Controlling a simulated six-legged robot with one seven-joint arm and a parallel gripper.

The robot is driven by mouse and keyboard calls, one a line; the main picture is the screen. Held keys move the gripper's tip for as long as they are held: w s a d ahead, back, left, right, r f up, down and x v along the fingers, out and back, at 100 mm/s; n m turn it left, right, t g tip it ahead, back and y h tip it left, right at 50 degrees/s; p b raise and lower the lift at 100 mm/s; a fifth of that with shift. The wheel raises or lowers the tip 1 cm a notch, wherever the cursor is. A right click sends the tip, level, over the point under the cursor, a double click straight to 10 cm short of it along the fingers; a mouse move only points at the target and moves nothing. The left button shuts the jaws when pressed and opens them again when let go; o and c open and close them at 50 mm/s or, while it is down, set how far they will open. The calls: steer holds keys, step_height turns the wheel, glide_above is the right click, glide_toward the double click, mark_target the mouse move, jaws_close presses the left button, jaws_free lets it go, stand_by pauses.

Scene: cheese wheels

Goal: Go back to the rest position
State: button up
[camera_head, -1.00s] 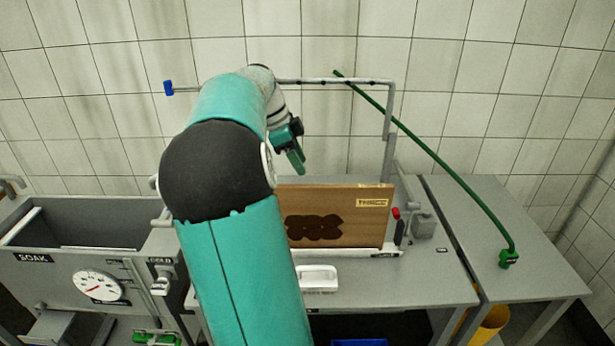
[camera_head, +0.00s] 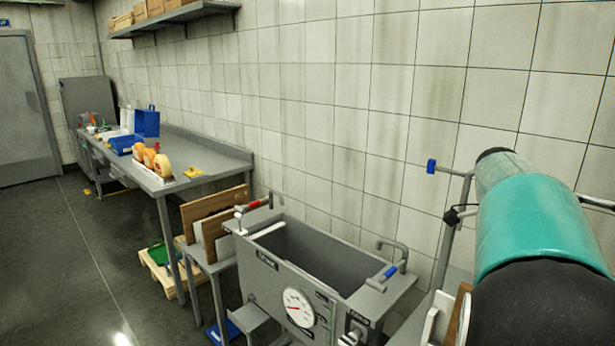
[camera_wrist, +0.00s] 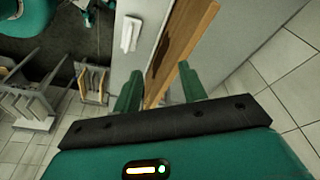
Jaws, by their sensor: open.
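In the head view my teal arm reaches in from the lower right, and my gripper is out of sight there. A sliver of a brown board (camera_head: 459,312) shows at the left edge of my arm.
A grey soak tank (camera_head: 318,262) with a gauge (camera_head: 298,307) stands in front. Left of it, wooden boards (camera_head: 213,212) stand on a low stand. A long bench (camera_head: 215,150) holds orange cheese wheels (camera_head: 161,166) and blue boxes. Open floor (camera_head: 75,265) lies at left.

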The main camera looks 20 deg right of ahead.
steer(key=w+a+n+t, duration=0.25)
steer(key=a+n, duration=0.55)
steer(key=a, duration=0.6)
steer(key=s+a+f+n+t+y, duration=0.1)
steer(key=s+a+f+n+t, duration=0.1)
steer(key=a+n, duration=0.6)
steer(key=s+a+f+n+t+y, duration=0.1)
steer(key=s+a+f+n, duration=0.3)
steer(key=a+n, duration=0.4)
steer(key=s+a+t, duration=0.1)
steer(key=a, duration=0.6)
steer(key=shift+s+f, duration=0.3)
steer(key=shift+f, duration=0.05)
steer(key=shift+t, duration=0.25)
steer(key=shift+c, duration=0.6)
steer(key=shift+d, duration=0.1)
